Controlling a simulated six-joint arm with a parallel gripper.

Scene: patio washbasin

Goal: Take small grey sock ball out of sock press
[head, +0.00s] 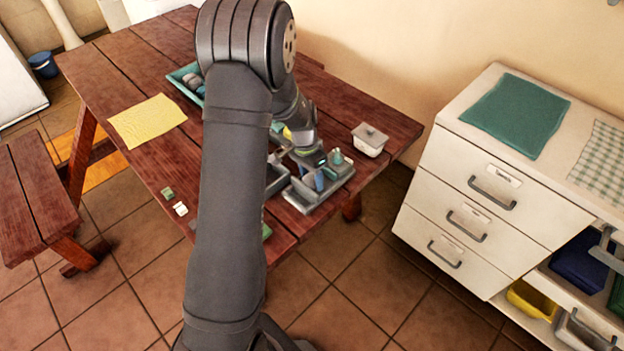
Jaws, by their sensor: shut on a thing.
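A grey, box-like device (318,196), which looks like the sock press, stands near the right front edge of the wooden table. Blue and teal parts show in and on it. My gripper (310,166) reaches down at this device from above and behind my arm link. Its fingers are small here and partly lost against the device. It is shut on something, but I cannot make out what. I cannot pick out the small grey sock ball; it may be hidden by the gripper or the walls of the device.
A teal tray (183,73) with several items is at the back, partly behind my arm. A yellow cloth (147,121) and small blocks (180,209) lie left. A white drawer cabinet (480,205) stands right, across a floor gap.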

